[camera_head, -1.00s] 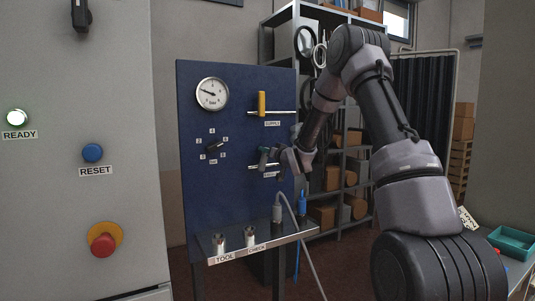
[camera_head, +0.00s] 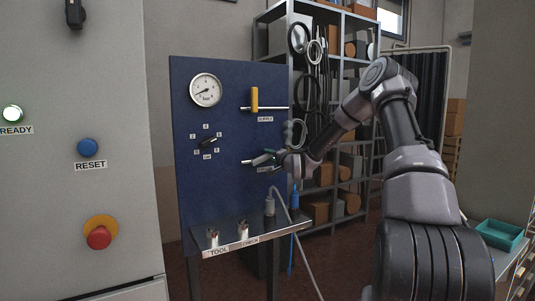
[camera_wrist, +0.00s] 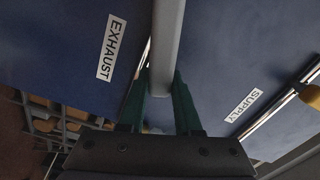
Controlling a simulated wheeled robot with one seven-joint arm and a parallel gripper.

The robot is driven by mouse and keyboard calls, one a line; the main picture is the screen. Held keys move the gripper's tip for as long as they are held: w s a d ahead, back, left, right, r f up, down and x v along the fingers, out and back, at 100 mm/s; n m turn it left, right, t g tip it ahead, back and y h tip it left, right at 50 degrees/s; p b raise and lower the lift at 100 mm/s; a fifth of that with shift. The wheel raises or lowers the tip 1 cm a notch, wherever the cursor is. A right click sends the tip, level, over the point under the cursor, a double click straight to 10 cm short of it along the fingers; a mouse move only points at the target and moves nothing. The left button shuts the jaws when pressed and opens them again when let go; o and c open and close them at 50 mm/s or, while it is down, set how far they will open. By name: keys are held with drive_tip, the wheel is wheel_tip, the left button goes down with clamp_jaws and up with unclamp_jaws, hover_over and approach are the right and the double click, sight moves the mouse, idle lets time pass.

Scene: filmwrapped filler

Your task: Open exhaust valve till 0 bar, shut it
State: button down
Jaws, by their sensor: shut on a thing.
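The blue panel (camera_head: 185,180) carries the exhaust valve's grey lever (camera_head: 262,159), low on its right side. My gripper (camera_head: 275,157) is at this lever. In the wrist view the grey lever (camera_wrist: 168,45) stands between my gripper's green fingers (camera_wrist: 160,98), which are shut on it. The lever lies tilted, near the line of its pipe. The EXHAUST label (camera_wrist: 112,48) shows beside it. The round pressure gauge (camera_head: 206,90) is at the panel's upper left; its needle points left and slightly down, near the low end. The exact reading is too small to tell.
The yellow supply lever (camera_head: 254,99) stands upright above the exhaust valve. A black selector knob (camera_head: 208,141) is left of it. A steel shelf (camera_head: 225,245) with plugs and a grey hose runs below. A grey cabinet with buttons (camera_head: 88,147) stands at left.

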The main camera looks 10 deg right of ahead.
drive_tip(key=shift+d+f+m, duration=0.2)
drive_tip(key=shift+f+m, duration=0.75)
drive_tip(key=shift+m, duration=0.45)
drive_tip(key=shift+f, duration=0.1)
drive_tip(key=c, duration=0.6)
unclamp_jaws()
drive_tip(key=v, duration=1)
drive_tip(key=shift+s, duration=0.35)
drive_tip(key=shift+d, duration=0.1)
